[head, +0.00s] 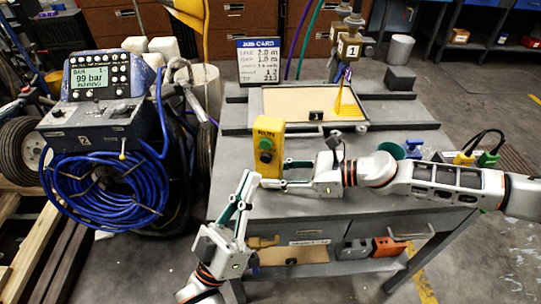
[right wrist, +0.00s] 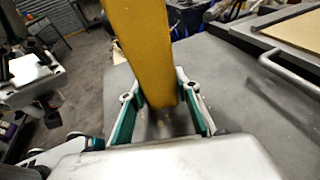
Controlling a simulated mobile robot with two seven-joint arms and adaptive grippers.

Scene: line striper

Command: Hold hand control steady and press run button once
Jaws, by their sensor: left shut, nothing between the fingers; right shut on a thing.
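The yellow hand control (head: 270,128) stands upright above the grey bench, with a label near its top. My right gripper (head: 272,173) is shut on the lower part of the hand control from the right. In the right wrist view, the yellow body (right wrist: 145,50) sits between the two green-padded fingers. My left gripper (head: 247,176) is shut and empty, pointing up, just left of and below the hand control, beneath the button's height.
A striping machine with a 99 bar display (head: 90,77) and a blue hose coil (head: 95,190) stands left.

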